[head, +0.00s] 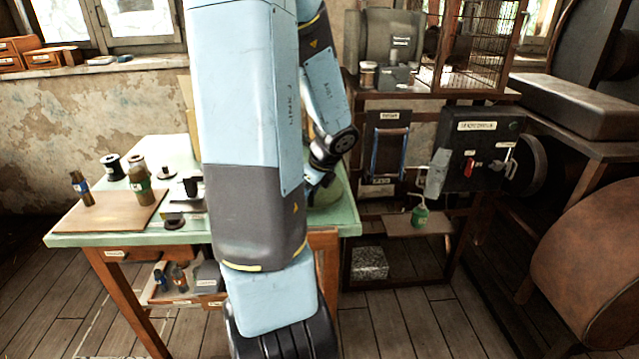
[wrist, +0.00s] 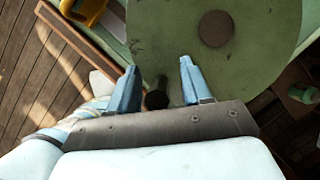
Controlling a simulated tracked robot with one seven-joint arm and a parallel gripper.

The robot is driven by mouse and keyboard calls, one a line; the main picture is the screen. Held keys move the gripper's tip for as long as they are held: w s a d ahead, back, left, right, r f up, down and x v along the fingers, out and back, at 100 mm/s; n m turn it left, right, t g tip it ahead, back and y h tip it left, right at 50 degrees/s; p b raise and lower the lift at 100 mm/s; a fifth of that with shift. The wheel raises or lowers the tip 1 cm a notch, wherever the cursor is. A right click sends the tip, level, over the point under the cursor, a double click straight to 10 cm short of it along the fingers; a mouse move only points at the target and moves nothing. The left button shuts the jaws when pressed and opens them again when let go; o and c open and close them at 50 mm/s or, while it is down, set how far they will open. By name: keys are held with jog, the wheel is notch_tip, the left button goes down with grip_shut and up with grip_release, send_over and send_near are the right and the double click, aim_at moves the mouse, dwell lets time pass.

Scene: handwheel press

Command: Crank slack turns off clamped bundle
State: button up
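A green round handwheel (wrist: 255,65) with a dark hub (wrist: 216,28) fills the upper part of the wrist view. A dark crank handle (wrist: 157,98) stands out from it between the fingers. My gripper (wrist: 159,66) is open, with one blue finger on each side of the handle. Gaps show on both sides, so the fingers look apart from it. In the head view a small part of the green wheel (head: 328,193) shows behind my arm on the green table (head: 345,222). My arm hides most of the press there. The clamped bundle cannot be made out.
The table's left side holds a board (head: 110,212) with bottles and spools. A yellow object (wrist: 92,10) lies near the wheel in the wrist view. A shelf rack with a dark switch box (head: 480,150) and a green bottle (head: 420,215) stands to the right.

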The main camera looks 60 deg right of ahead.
jog(key=v, duration=1.3)
jog(key=shift+s+r, duration=0.15)
jog(key=shift+r, duration=0.15)
dwell(0.4)
jog(key=w+a+r+n+y, duration=0.1)
jog(key=w+a+r+n, duration=0.3)
jog(key=a+n, duration=0.45)
jog(key=w+a+r+n, duration=0.2)
jog(key=w+a+n, duration=0.5)
jog(key=a+n, duration=0.15)
jog(key=s+a+r+n, duration=0.1)
jog(key=a+n, duration=0.8)
jog(key=a, duration=0.1)
jog(key=s+a+r+n+t+h, duration=0.1)
jog(key=s+a+r+n, duration=0.1)
jog(key=a+n, duration=0.7)
jog(key=shift+s+a+r+n, duration=0.15)
jog(key=shift+a+r+n, duration=0.15)
jog(key=shift+a+n, duration=0.15)
